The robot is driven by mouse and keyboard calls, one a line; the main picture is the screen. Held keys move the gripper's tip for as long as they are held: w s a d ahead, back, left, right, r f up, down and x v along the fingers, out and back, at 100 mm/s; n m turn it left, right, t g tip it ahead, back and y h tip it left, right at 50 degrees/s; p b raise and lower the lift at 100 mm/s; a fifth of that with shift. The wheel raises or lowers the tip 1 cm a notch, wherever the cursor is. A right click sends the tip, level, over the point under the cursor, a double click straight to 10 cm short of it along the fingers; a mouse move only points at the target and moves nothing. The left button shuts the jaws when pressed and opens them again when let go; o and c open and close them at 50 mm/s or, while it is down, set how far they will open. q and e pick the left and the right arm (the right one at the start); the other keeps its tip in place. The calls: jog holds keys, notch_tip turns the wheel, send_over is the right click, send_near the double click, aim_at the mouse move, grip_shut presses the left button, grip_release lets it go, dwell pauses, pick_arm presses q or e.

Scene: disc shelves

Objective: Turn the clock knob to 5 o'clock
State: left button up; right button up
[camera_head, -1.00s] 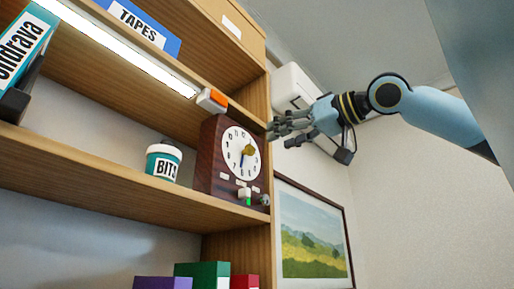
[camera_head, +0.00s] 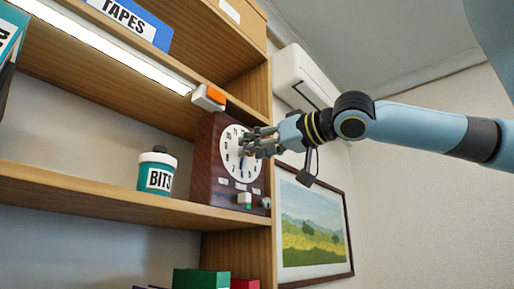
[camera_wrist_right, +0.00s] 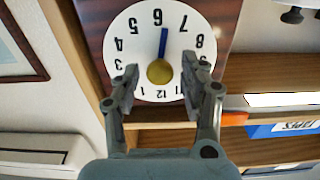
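The clock is a dark wooden box (camera_head: 203,175) with a white dial (camera_head: 230,158) on the shelf. In the right wrist view the dial (camera_wrist_right: 118,35) appears upside down. Its gold knob (camera_wrist_right: 159,72) carries a blue pointer (camera_wrist_right: 164,43) that points close to 6, leaning slightly toward 7. My right gripper (camera_head: 250,146) is in front of the dial, covering the knob in the head view. In the right wrist view its fingers (camera_wrist_right: 160,78) are open, one on each side of the knob, with gaps visible. My left gripper is not in view.
A BITS jar (camera_head: 157,172) stands left of the clock on the shelf (camera_head: 90,195). A white switch (camera_head: 244,199) is below the dial. A framed picture (camera_head: 311,235) hangs to the right.

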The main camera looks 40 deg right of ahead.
grip_shut()
jog(key=shift+n, duration=0.3)
jog(key=shift+n, duration=3.5)
jog(key=shift+o, duration=1.2)
grip_release()
